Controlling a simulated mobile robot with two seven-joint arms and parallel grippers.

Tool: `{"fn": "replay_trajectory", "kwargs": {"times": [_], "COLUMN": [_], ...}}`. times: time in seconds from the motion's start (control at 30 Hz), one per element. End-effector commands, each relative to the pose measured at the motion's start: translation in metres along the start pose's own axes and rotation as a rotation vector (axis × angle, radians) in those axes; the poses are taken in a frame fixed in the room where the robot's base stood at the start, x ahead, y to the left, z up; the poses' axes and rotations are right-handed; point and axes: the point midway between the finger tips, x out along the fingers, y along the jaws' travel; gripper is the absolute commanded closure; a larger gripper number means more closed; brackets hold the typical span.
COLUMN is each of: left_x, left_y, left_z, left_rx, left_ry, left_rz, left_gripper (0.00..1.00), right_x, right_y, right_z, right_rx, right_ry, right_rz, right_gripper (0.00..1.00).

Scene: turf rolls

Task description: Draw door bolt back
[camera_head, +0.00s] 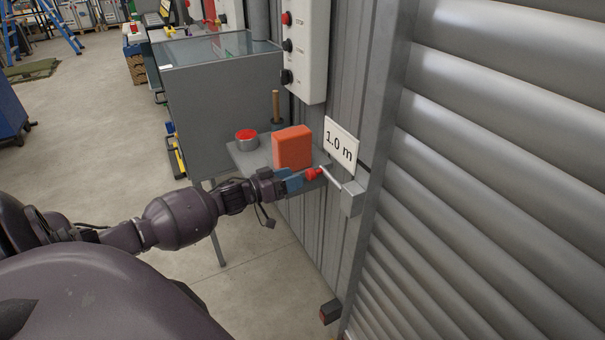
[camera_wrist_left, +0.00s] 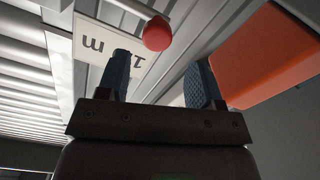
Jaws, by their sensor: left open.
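The bolt handle is a pale metal rod (camera_head: 331,179) with a red ball knob (camera_head: 313,174), set on a grey box (camera_head: 352,198) beside the ribbed shutter door (camera_head: 500,150). My left gripper (camera_head: 298,180) reaches in from the left, its blue fingers close to the knob. In the left wrist view the gripper (camera_wrist_left: 161,62) is open and empty. There the knob (camera_wrist_left: 157,33) shows just past the fingertips, between the two fingers in the picture, nearer the left one. I cannot tell whether a finger touches it. My right gripper is not in view.
An orange block (camera_head: 292,148) stands on a small grey shelf (camera_head: 247,157) right behind the gripper, with a red-topped tin (camera_head: 246,137) beside it. A "1.0 m" sign (camera_head: 341,146) hangs above the rod. A grey cabinet (camera_head: 225,95) stands behind.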

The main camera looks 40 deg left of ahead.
Motion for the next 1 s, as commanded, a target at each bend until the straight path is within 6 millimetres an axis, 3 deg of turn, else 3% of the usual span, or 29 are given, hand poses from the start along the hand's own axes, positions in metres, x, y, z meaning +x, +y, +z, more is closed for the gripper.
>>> {"fn": "replay_trajectory", "kwargs": {"times": [0.2,0.4,1.0], "left_x": [-0.034,-0.048,-0.05], "left_y": [-0.001,0.0,-0.001], "left_z": [0.0,-0.001,-0.001], "left_rx": [0.001,0.0,0.001], "left_ry": [-0.001,0.0,0.0], "left_rz": [-0.002,-0.001,-0.001], "left_gripper": [0.4,0.4,0.4], "right_x": [-0.002,-0.004,-0.004], "right_y": [0.001,0.001,0.0], "right_z": [0.0,0.003,0.005], "right_rx": [0.001,0.002,0.003], "right_ry": [-0.001,-0.009,-0.013], "right_rz": [0.001,0.002,0.002], "right_gripper": [0.57,0.57,0.57]}}
